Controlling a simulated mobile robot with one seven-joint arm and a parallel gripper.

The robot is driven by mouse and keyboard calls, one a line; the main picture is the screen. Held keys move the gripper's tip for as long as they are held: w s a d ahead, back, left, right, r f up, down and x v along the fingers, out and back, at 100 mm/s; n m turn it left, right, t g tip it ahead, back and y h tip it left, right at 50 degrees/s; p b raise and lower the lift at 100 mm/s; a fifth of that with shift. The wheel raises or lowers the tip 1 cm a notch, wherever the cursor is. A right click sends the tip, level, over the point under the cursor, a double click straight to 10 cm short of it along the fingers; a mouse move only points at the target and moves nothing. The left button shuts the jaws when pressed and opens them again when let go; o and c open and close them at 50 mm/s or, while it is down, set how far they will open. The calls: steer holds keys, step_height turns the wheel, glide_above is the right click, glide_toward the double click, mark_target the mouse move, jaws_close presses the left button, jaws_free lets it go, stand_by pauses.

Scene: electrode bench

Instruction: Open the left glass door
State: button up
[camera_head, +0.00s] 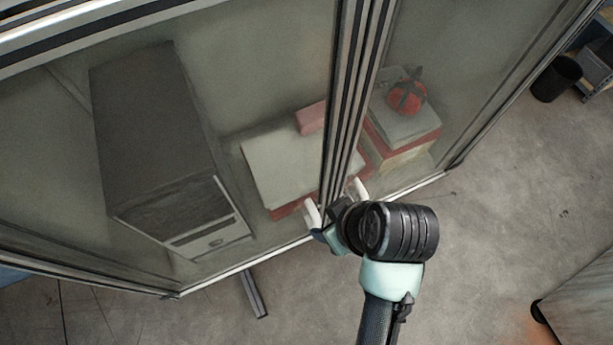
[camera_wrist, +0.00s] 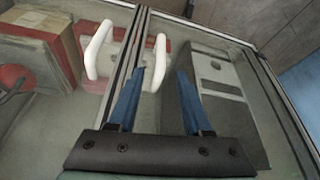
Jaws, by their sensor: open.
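The left glass door (camera_head: 60,130) of a metal-framed cabinet appears closed, its frame meeting the right door (camera_head: 455,60) at the middle uprights. Its white handle (camera_head: 312,214) is beside the uprights, low on the door. In the wrist view the left door is on the right, and its white handle (camera_wrist: 160,62) shows between my two blue fingers. My gripper (camera_wrist: 162,72) is open, with one fingertip on each side of that handle; I cannot tell whether either touches it. In the head view my wrist partly hides my gripper (camera_head: 322,234).
The right door's white handle (camera_wrist: 97,50) is close to the fingers. Behind the glass are a dark computer tower (camera_head: 150,130), boxes (camera_head: 280,165) and a red round object (camera_head: 407,97). A metal foot (camera_head: 255,292) sticks out below. Floor in front is mostly clear; a black bin (camera_head: 556,78) stands right.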

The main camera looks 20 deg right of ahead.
steer(key=p+x, duration=0.1)
steer(key=x, duration=1.1)
steer(key=shift+s, duration=0.1)
steer(key=shift+c, duration=0.3)
steer(key=c, duration=0.7)
steer(key=shift+a, duration=0.1)
jaws_close()
steer(key=shift+a, duration=0.1)
